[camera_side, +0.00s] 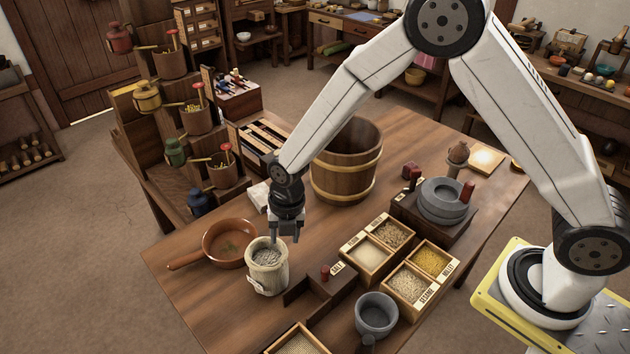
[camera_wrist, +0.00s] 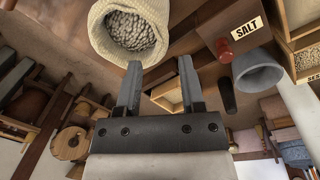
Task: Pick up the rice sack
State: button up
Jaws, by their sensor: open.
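The rice sack (camera_side: 267,277) is a pale cloth sack with a rolled open top, full of greyish grains, with a small tag on its front. It stands upright on the wooden table. My gripper (camera_side: 285,238) is open and empty, pointing down beside the upper right of the sack's rim. In the wrist view the sack (camera_wrist: 97,28) shows at the top, just beyond the fingertips of my gripper (camera_wrist: 160,68), mostly to their left. The sack is not between the fingers. I cannot tell whether a finger touches the rim.
A brown pan (camera_side: 231,243) is close at the sack's left. A dark wooden holder (camera_side: 318,293) with a salt label is close at its right, with a grey cup (camera_side: 376,315) and grain boxes (camera_side: 366,262) beyond. A wooden bucket (camera_side: 345,165) stands behind. Bare table lies in front-left.

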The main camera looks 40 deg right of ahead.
aim_at(283, 251)
jog(key=shift+f, duration=0.3)
jog(key=shift+w+a+f, duration=0.1)
jog(key=shift+a+f, duration=0.05)
jog(key=shift+f, duration=1.15)
jog(key=shift+w+a+f, duration=0.1)
jog(key=shift+f, duration=1.2)
grip_shut()
